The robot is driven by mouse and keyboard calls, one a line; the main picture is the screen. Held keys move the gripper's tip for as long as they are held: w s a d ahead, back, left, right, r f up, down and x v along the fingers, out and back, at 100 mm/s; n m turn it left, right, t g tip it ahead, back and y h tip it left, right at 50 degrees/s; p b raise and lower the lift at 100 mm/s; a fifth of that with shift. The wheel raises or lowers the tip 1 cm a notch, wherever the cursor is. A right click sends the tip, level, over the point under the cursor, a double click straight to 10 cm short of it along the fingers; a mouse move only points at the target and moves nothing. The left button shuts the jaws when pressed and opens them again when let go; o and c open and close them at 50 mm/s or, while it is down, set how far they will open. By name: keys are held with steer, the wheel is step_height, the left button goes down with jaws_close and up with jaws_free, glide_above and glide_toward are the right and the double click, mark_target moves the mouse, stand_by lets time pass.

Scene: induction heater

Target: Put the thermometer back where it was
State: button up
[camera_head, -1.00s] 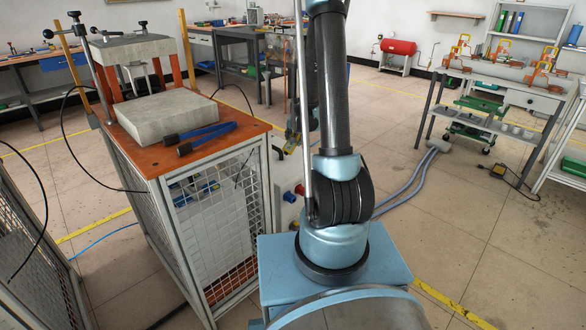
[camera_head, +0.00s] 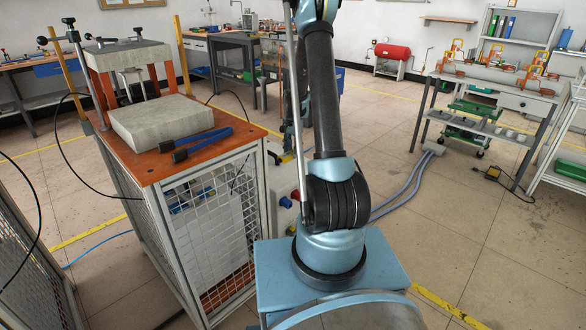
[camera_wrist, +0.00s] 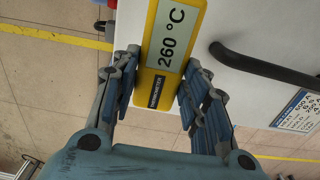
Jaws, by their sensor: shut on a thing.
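The thermometer (camera_wrist: 164,60) is a yellow-framed device with a grey display reading 260 °C and a dark "THERMOMETER" label. In the wrist view my gripper (camera_wrist: 160,66) is shut on it, with one jointed finger along each long side. Its top end runs out of the picture. Behind it is a white cabinet face (camera_wrist: 225,85) with a black bar handle (camera_wrist: 265,68) to the right of the gripper. I cannot tell from this view whether the thermometer touches the cabinet.
A caged stand (camera_head: 215,235) with an orange top is on the left, carrying a concrete slab (camera_head: 160,120) and blue-handled tools (camera_head: 200,143). A grey workbench (camera_head: 490,85) stands back right.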

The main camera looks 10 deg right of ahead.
steer(key=shift+f, duration=3.65)
steer(key=o, duration=1.1)
steer(key=shift+r, duration=0.1)
